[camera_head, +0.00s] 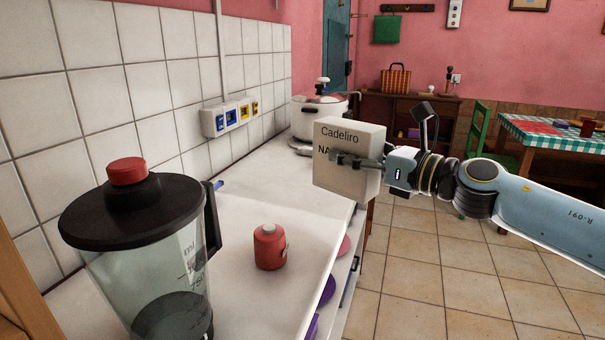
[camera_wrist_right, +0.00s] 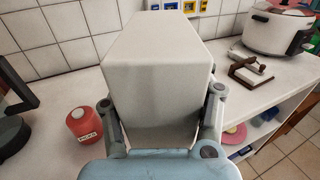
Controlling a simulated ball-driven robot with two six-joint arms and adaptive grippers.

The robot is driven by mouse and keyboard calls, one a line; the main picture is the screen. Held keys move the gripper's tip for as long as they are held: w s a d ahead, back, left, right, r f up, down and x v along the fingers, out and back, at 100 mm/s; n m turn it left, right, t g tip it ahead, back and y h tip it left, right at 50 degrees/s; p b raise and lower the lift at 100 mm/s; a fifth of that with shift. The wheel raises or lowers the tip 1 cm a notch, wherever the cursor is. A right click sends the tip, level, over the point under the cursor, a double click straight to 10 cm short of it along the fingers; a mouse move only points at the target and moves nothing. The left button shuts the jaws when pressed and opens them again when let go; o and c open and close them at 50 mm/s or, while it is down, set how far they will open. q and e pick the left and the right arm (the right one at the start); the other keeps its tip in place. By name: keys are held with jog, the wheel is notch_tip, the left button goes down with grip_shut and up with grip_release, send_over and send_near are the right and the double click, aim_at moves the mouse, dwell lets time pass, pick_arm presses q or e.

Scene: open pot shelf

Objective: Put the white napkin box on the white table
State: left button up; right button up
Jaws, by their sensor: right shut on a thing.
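The white napkin box (camera_head: 348,178) has dark lettering on its face. My right gripper (camera_head: 362,162) is shut on it, coming in from the right in the head view. The box hangs in the air over the front edge of the white counter (camera_head: 225,275). In the right wrist view the box (camera_wrist_right: 160,75) fills the middle, with a finger of the right gripper (camera_wrist_right: 165,125) on each side. The long white counter is the only white table-like surface in view. My left gripper is not in view.
A blender (camera_head: 150,255) with a black lid stands at the near left. A red bottle (camera_head: 269,248) stands mid-counter. A white cooker (camera_head: 318,117) is at the far end, by a brown wooden item (camera_wrist_right: 250,72). The counter between bottle and cooker looks clear.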

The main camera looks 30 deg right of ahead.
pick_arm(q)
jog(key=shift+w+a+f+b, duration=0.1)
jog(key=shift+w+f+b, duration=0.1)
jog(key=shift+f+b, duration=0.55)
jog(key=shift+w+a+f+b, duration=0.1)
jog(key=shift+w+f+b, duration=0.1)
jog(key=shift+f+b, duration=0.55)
pick_arm(e)
jog(key=shift+w+a+f, duration=1)
jog(key=shift+w+f, duration=0.1)
jog(key=shift+f, duration=0.5)
jog(key=shift+w+a+f, duration=0.95)
jog(key=shift+w+f, duration=0.15)
jog(key=shift+f, duration=0.45)
jog(key=shift+w+a+f, duration=1)
jog(key=shift+w+f, duration=0.1)
jog(key=shift+f, duration=0.5)
jog(key=shift+f+b, duration=0.2)
jog(key=shift+b, duration=0.1)
jog(key=o, duration=1.2)
jog(key=shift+r, duration=0.1)
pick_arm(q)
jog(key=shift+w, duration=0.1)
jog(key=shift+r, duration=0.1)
pick_arm(e)
jog(key=shift+r, duration=0.1)
